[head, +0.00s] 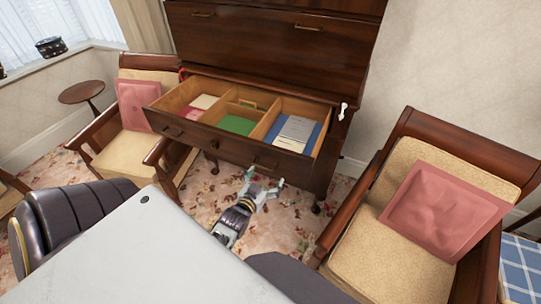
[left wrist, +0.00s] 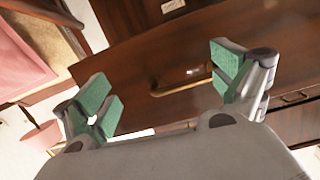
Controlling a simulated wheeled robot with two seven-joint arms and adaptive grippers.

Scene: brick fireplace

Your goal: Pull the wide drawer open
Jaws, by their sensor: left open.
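The wide drawer (head: 225,146) of the dark wooden cabinet (head: 275,50) is pulled well out, and its compartments show from above. Its front has a left handle (head: 172,131) and a right handle (head: 264,166). My left gripper (head: 264,179) is open and empty, just in front of and below the right handle. In the left wrist view the green-padded fingers of the left gripper (left wrist: 167,82) are spread wide. A brass bar handle (left wrist: 182,87) on dark wood shows between them, with no finger closed on it. My right gripper is not in view.
The drawer holds a green item (head: 237,125), a blue item with papers (head: 297,132) and small papers. A cushioned armchair (head: 425,215) stands at right, another (head: 135,120) at left. A small round table (head: 81,92) is farther left. Flowered carpet (head: 285,225) lies below the drawer.

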